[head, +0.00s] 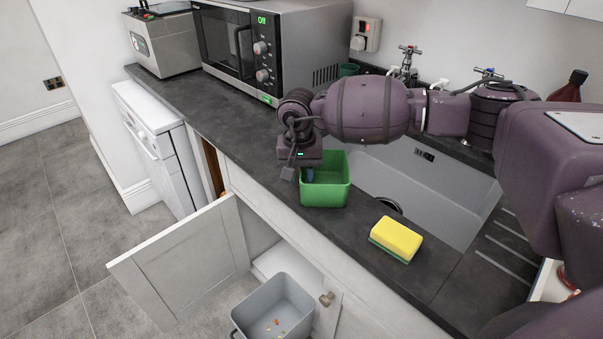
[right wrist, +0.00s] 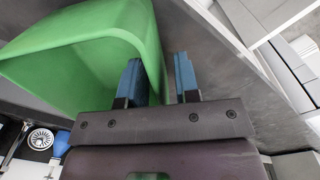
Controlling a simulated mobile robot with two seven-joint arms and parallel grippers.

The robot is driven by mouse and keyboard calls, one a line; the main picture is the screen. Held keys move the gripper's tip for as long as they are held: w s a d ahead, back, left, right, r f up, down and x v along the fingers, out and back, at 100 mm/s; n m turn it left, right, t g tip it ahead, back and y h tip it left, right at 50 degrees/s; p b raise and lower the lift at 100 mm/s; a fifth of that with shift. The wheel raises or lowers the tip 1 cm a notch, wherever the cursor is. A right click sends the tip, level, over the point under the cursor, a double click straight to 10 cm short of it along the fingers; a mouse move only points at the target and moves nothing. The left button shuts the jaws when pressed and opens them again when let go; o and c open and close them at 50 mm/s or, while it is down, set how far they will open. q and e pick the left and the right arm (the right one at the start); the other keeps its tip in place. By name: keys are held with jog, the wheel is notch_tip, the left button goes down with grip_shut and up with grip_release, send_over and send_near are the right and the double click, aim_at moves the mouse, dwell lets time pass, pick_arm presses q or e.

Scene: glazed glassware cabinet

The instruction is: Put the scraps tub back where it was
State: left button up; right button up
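The scraps tub, a green open-topped tub (head: 326,194), stands upright on the dark worktop near its front edge, beside the sink. My right gripper (head: 296,174) is at its left rim, pointing down. In the right wrist view, the fingers of my right gripper (right wrist: 160,82) straddle one wall of the green tub (right wrist: 85,55). One blue finger is inside the tub and one outside, with a gap visible between the outer finger and the wall, so it looks open. The tub's floor is mostly hidden. My left gripper is not in view.
A yellow and green sponge (head: 396,240) lies right of the tub. The sink (head: 412,178) is behind. A grey bin (head: 273,308) with small scraps in it sits below, by the open cabinet door (head: 185,258). A microwave (head: 265,45) stands at the back left; the worktop before it is clear.

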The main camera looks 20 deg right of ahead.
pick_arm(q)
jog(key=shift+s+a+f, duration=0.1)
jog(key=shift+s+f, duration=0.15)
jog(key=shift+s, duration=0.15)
pick_arm(e)
notch_tip(320, 180, up, 12)
jog(key=shift+a, duration=0.25)
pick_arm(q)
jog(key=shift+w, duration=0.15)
pick_arm(e)
jog(key=shift+w, duration=0.1)
